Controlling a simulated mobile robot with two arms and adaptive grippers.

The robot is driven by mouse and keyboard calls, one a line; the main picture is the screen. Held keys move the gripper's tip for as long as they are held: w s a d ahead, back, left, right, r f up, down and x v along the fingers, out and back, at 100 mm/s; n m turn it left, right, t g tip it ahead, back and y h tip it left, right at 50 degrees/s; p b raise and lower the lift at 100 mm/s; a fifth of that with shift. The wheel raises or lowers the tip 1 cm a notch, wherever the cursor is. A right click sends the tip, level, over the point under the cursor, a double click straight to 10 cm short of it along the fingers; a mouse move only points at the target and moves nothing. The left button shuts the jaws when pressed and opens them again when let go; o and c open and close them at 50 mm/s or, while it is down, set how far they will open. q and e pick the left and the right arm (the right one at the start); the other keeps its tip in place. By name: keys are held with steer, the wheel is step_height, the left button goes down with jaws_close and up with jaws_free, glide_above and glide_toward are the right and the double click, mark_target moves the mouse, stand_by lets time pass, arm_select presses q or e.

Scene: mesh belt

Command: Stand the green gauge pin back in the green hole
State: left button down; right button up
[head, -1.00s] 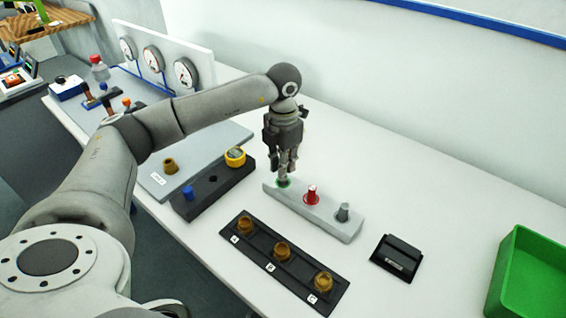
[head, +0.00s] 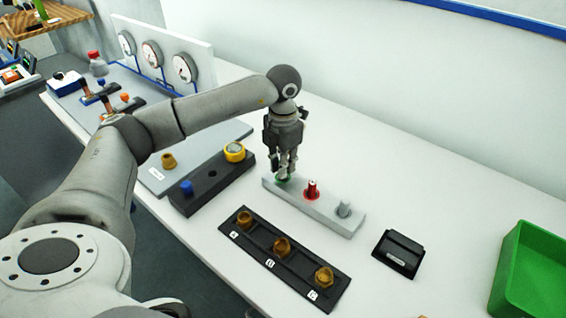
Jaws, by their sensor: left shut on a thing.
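The light grey rack (head: 331,217) stands on the bench. A little green (head: 284,180) shows at its left end, at the green hole. My left gripper (head: 286,169) points down right over that end and is shut on the green gauge pin. The fingers hide nearly all of the pin, so I cannot tell how deep it sits or whether it is exactly upright. A red pin (head: 311,189) stands in the middle of the rack and a grey pin (head: 344,209) at its right end. My right gripper is not in view.
A black tray (head: 256,259) with brass-coloured parts lies in front of the rack. A dark block (head: 212,176) with blue and yellow pieces is to its left. A black box (head: 398,254) and a green bin (head: 530,275) are at right. Bench behind is clear.

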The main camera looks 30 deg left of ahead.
arm_select(q)
steer(key=shift+f+b, duration=0.5)
steer(key=shift+f, duration=0.3)
steer(key=c, duration=1.3)
jaws_free()
steer(key=shift+c, duration=0.2)
step_height(320, 180, up, 12)
steer(key=shift+r, duration=0.1)
